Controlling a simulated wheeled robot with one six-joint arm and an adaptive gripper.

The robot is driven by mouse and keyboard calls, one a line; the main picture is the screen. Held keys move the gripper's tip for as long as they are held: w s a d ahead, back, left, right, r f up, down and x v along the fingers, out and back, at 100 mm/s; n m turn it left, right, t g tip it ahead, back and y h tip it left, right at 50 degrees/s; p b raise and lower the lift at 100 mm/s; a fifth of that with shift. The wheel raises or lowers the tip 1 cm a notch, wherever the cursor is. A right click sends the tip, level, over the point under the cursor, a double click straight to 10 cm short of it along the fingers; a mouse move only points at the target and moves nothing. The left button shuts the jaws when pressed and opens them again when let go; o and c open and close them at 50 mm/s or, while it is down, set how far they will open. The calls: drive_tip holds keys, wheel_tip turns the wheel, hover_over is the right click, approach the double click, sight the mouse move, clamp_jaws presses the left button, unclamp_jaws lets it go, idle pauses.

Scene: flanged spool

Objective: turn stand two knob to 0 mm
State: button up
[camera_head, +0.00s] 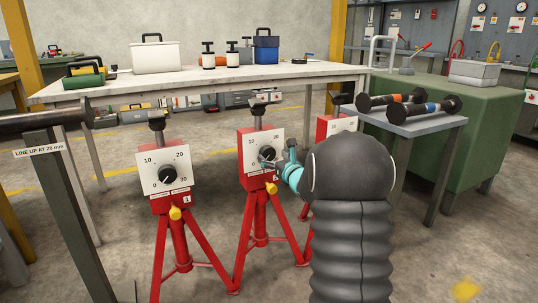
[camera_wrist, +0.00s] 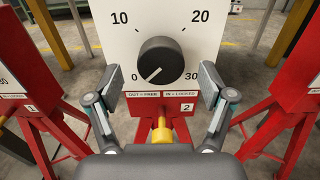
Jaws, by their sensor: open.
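Stand two (camera_head: 249,179) is a red tripod stand with a white dial plate (camera_wrist: 108,38) marked 0, 10, 20 and 30. Its round black knob (camera_wrist: 160,62) also shows in the head view (camera_head: 267,153). The knob's white pointer line slants down and left, towards the 0 mark. A yellow plunger (camera_wrist: 162,132) sits below the plate, under a label reading out = free, in = locked; I cannot tell its position. My gripper (camera_wrist: 160,84) is open in front of the plate, its fingers left and right of the knob with gaps. It shows from behind in the head view (camera_head: 284,168).
Stand one (camera_head: 166,178) is left of stand two; another red stand (camera_head: 332,126) is partly hidden behind my arm at right. A dark bar on a post (camera_head: 48,122) is at far left. A grey side table (camera_head: 425,124) holds flanged spools. A workbench (camera_head: 215,78) stands behind.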

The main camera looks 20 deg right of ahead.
drive_tip(key=s, duration=0.8)
drive_tip(key=shift+d, duration=0.1)
